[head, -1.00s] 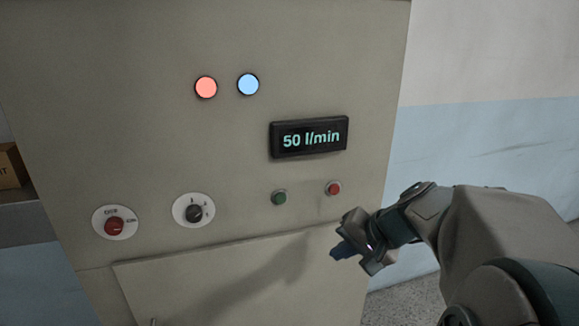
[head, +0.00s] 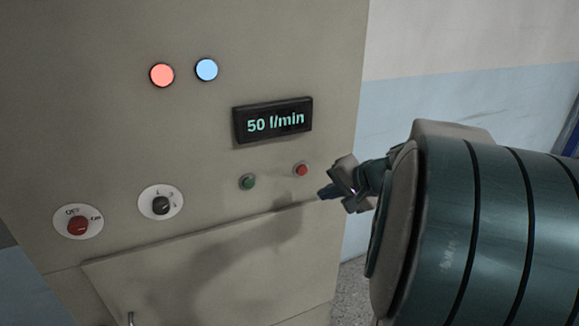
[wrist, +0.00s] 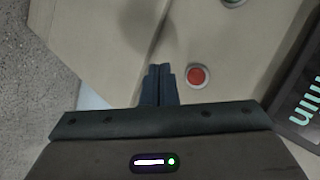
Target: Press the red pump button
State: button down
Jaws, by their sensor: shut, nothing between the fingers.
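The red pump button (head: 301,170) is a small round button in a pale ring on the beige panel (head: 210,120), below the right part of the display. It also shows in the wrist view (wrist: 197,76), just right of the fingertips. My gripper (head: 322,194) is shut and empty. In the head view its tips are just below and right of the red button. In the wrist view the shut fingers (wrist: 159,72) point at the panel beside the button. I see no contact with the button.
A green button (head: 247,182) sits left of the red one. The display (head: 272,121) reads 50 l/min. A red rotary switch (head: 78,225) and a black selector knob (head: 160,205) are at left. Red (head: 162,75) and blue (head: 206,69) lamps glow above.

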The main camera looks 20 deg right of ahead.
aim_at(303, 171)
jog(key=shift+w+a+p, duration=0.2)
jog(key=shift+w+p, duration=0.15)
jog(key=shift+w, duration=3.25)
jog(key=shift+w, duration=0.1)
jog(key=shift+w, duration=0.3)
jog(key=shift+w+b, duration=0.35)
jog(key=shift+w, duration=0.05)
jog(key=shift+s, duration=0.1)
jog(key=shift+s+b, duration=0.5)
jog(key=shift+s, duration=0.2)
jog(key=shift+s, duration=0.1)
